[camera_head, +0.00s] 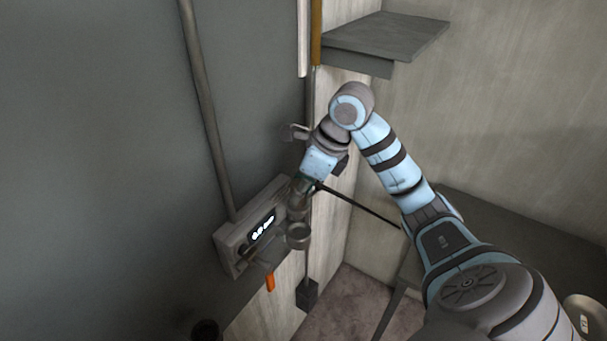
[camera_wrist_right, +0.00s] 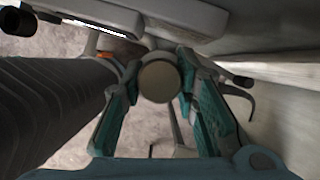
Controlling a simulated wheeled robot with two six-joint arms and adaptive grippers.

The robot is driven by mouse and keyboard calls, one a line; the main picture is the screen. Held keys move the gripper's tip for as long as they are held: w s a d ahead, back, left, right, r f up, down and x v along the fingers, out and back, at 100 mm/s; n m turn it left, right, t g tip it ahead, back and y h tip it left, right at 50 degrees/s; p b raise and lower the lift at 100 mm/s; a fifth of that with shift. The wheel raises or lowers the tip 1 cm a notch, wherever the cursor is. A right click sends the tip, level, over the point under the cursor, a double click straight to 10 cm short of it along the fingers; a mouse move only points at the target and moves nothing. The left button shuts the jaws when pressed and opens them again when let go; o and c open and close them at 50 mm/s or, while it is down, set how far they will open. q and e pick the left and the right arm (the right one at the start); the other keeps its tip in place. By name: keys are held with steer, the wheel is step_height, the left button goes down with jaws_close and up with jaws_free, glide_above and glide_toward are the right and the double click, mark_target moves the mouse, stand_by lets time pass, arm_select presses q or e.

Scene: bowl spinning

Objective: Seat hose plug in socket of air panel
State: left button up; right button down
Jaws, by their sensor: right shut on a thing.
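The air panel (camera_head: 232,240) is a grey box with a lit display, fixed to the dark wall; its edge also shows at the top of the right wrist view (camera_wrist_right: 80,37). My right gripper (camera_head: 298,203) points down beside the panel's right end. In the right wrist view its teal fingers (camera_wrist_right: 155,98) are shut on a round-ended grey piece, seemingly the hose plug (camera_wrist_right: 159,82). A round metal cup or ring (camera_head: 298,236) sits just below the gripper; I cannot tell whether it is the socket or part of the plug. Contact between plug and socket is hidden. My left gripper is out of view.
A vertical pipe (camera_head: 207,110) runs down to the panel. An orange piece (camera_head: 270,282) hangs below it. A grey shelf (camera_head: 385,38) juts out above, and a dark table (camera_head: 500,232) stands at the right. The floor (camera_head: 350,305) between is mostly clear.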

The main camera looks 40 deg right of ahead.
mark_target(301, 217)
steer(key=shift+a+f, duration=0.15)
steer(key=shift+f, duration=0.45)
step_height(301, 217, down, 5)
steer(key=b, duration=0.4)
steer(key=shift+f+b, duration=0.15)
steer(key=shift+b, duration=0.25)
steer(key=shift+f+b, duration=0.35)
steer(key=shift+f, duration=0.1)
steer(key=shift+s+f+b, duration=0.1)
steer(key=shift+f+b, duration=0.2)
steer(key=shift+b, duration=0.1)
steer(key=c, duration=1.2)
jaws_free()
